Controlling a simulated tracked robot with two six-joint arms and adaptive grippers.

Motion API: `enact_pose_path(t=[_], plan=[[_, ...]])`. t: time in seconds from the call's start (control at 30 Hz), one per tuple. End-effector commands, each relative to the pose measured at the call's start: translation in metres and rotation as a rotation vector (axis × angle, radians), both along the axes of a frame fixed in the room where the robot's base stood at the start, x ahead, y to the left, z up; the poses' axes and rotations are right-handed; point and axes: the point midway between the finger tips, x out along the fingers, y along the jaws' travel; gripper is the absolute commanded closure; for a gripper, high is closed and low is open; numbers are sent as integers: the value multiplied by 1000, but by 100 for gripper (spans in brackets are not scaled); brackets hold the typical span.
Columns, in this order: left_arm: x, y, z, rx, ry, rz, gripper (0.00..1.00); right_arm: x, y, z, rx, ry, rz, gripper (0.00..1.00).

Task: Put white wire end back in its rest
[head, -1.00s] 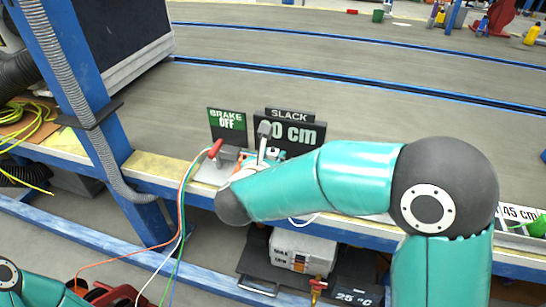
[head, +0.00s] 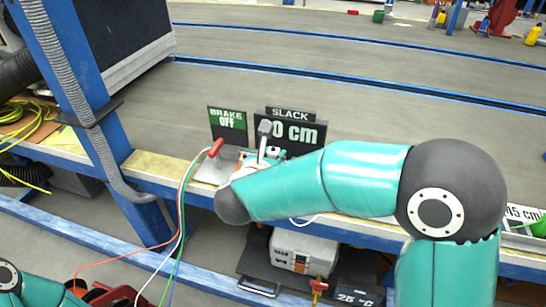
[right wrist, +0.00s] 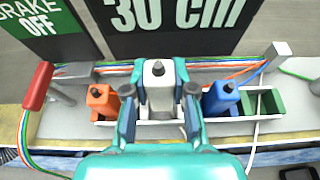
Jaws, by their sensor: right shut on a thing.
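In the right wrist view the white wire end (right wrist: 158,92) stands upright between the two fingers of my right gripper (right wrist: 158,106), which is shut on it. It is over the white slot of the rest (right wrist: 106,126), between the orange wire end (right wrist: 102,100) and the blue wire end (right wrist: 220,98). The fingers hide its lower part, so I cannot tell how deep it sits. The green slot (right wrist: 268,103) at the right looks empty. In the head view my forearm hides most of the rest and the gripper. My left gripper is out of view.
A red-handled lever (right wrist: 38,86) stands left of the rest, and a grey post (right wrist: 277,56) stands to the right. Behind are the BRAKE OFF sign (head: 228,120) and the SLACK sign (head: 290,130), reading 30 cm. Coloured wires (head: 184,205) hang over the bench edge.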

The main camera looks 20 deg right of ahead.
Motion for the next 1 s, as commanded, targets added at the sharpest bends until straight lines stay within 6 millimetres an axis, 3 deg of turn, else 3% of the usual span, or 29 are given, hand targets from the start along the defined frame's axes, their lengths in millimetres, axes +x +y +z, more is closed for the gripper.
enact_pose_path(t=[1.0], plan=[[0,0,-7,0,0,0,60,0,-1,0,0,0,-1,100]])
